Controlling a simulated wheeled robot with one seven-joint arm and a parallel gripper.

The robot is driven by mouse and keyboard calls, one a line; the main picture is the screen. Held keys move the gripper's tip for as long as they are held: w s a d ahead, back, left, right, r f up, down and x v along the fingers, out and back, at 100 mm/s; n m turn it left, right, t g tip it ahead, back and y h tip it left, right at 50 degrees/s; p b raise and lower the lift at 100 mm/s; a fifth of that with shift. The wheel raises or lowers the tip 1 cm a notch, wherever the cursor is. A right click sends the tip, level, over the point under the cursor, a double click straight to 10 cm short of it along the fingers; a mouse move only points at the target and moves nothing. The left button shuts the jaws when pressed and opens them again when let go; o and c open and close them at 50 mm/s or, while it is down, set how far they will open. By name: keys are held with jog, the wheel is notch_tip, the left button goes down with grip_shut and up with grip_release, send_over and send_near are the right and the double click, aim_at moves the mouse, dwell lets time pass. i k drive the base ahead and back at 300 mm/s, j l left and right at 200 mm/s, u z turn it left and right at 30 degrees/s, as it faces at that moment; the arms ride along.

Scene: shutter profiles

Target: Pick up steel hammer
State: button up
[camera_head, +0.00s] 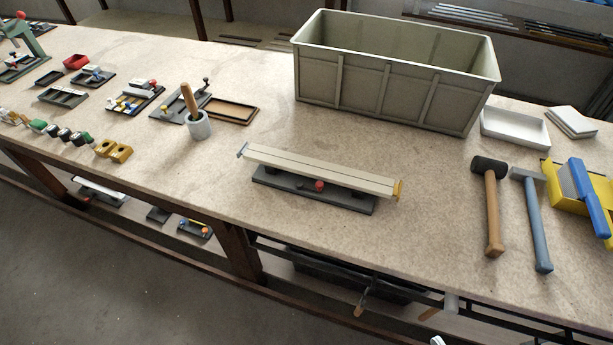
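The steel hammer (534,218) lies on the workbench at the right. It has a grey metal head at its far end and a blue-grey handle pointing toward the bench's front edge. A mallet (491,206) with a black head and a wooden handle lies just left of it, roughly parallel. The two heads are close together, and I cannot tell whether they touch.
A blue-handled yellow tool (577,191) lies close right of the hammer. A large grey crate (388,83), a white tray (515,130) and white blocks (572,121) stand behind. A beige profile (318,172) rests on a dark fixture to the left. Bench between profile and mallet is clear.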

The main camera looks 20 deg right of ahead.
aim_at(530, 179)
jog(key=z, duration=1.3)
jog(key=l, duration=0.7)
jog(key=k+l, duration=0.1)
jog(key=l, duration=0.55)
jog(key=l+u, duration=0.05)
